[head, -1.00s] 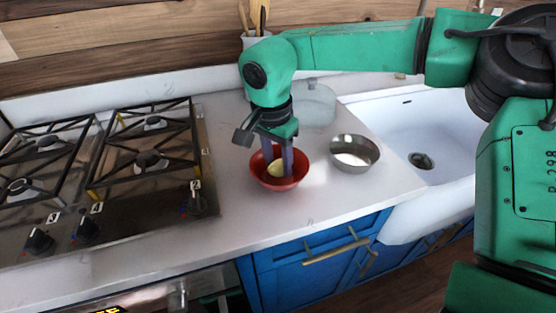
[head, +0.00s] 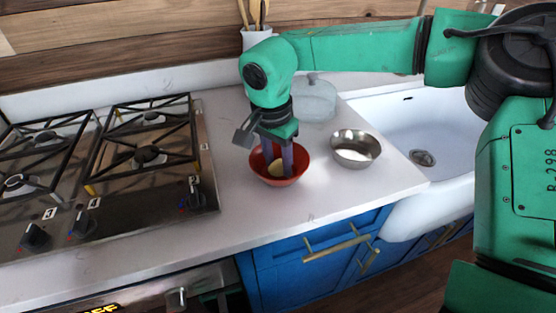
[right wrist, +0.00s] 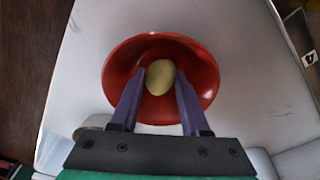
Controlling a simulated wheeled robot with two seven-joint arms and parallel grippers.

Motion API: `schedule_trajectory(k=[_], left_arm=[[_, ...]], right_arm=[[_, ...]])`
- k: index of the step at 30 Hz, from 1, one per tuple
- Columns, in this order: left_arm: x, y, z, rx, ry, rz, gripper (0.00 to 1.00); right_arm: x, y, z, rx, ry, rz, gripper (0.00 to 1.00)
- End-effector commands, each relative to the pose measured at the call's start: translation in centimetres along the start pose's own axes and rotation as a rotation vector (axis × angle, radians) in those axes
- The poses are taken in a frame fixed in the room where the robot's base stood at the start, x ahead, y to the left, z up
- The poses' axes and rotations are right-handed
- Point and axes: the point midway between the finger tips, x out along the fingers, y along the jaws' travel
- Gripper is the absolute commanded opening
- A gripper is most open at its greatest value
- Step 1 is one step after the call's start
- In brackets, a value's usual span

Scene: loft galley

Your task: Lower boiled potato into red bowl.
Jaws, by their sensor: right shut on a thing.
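The red bowl (head: 296,171) stands on the counter between the stove and the metal bowl. My right gripper (head: 276,168) points down into it, with its purple fingers inside the rim. It is shut on the pale yellow boiled potato (head: 263,183). In the right wrist view the potato (right wrist: 159,77) sits between the two fingertips, over the inside of the red bowl (right wrist: 124,63). I cannot tell whether the potato touches the bowl's bottom. My left gripper is not in view.
A metal bowl (head: 355,150) stands right of the red bowl. A clear lidded glass container (head: 316,101) is behind, and a utensil crock (head: 257,38) is further back. The gas stove (head: 140,160) is left; the white sink (head: 395,125) is right. The front counter strip is clear.

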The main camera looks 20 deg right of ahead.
Motion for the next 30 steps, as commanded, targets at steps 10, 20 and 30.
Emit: schedule_trajectory(k=[10, 20, 30], left_arm=[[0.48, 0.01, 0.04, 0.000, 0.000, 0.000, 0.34], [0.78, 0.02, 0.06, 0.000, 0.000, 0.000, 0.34], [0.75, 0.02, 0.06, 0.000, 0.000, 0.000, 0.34]], right_arm=[[0.60, 0.00, 0.07, 0.000, 0.000, 0.000, 0.00], [0.99, 0.00, 0.12, 0.000, 0.000, 0.000, 0.00], [0.97, 0.01, 0.12, 0.000, 0.000, 0.000, 0.81]])
